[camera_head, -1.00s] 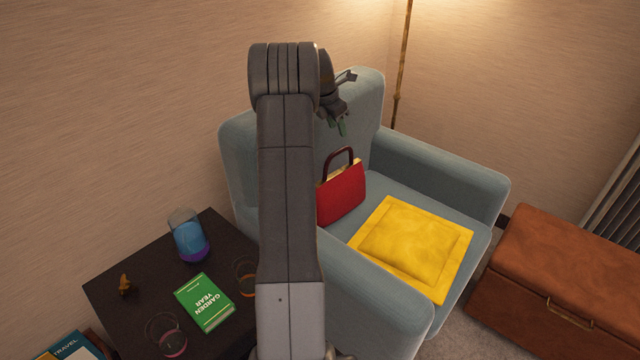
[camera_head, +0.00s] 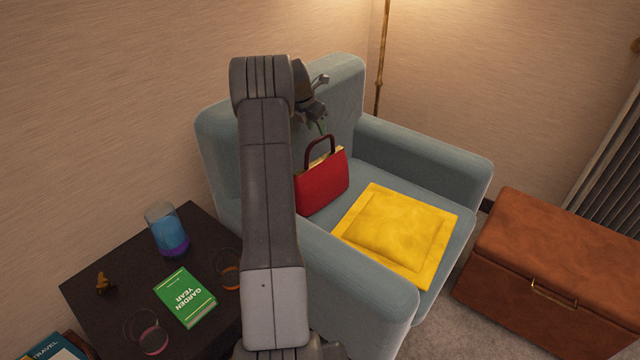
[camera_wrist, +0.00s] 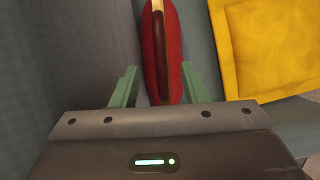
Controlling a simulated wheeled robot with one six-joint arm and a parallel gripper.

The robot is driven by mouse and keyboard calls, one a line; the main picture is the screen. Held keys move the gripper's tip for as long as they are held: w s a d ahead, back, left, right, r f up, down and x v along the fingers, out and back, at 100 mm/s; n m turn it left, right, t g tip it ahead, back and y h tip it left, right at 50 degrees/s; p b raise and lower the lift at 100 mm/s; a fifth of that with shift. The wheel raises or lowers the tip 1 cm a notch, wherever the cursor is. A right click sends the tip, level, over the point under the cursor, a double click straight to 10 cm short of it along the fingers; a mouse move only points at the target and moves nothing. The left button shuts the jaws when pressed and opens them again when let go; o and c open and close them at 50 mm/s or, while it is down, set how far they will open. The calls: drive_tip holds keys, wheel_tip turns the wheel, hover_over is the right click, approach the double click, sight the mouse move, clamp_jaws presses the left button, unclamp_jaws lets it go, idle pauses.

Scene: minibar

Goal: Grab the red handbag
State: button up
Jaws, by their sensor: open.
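The red handbag (camera_head: 322,184) stands on the seat of the blue-grey armchair (camera_head: 427,157), near the backrest, with its dark handle up. My arm hides its left edge in the head view. My gripper (camera_head: 322,128) is above the handle. In the wrist view the handbag (camera_wrist: 174,50) is seen from above, its dark handle and gold rim showing between the two green fingers of my gripper (camera_wrist: 160,90). The fingers are apart, one on each side of the bag, and hold nothing. I cannot tell how far above the handle the fingertips are.
A yellow cushion (camera_head: 398,232) lies on the seat beside the handbag. A dark side table (camera_head: 100,312) at left holds a blue glass (camera_head: 167,230) and a green book (camera_head: 185,297). A brown leather trunk (camera_head: 560,265) stands at right. A lamp pole (camera_head: 382,60) rises behind the chair.

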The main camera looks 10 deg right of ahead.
drive_tip(key=x, duration=0.4)
drive_tip(key=shift+s+a+b, duration=0.15)
drive_tip(key=shift+b, duration=0.2)
clamp_jaws()
idle(0.9)
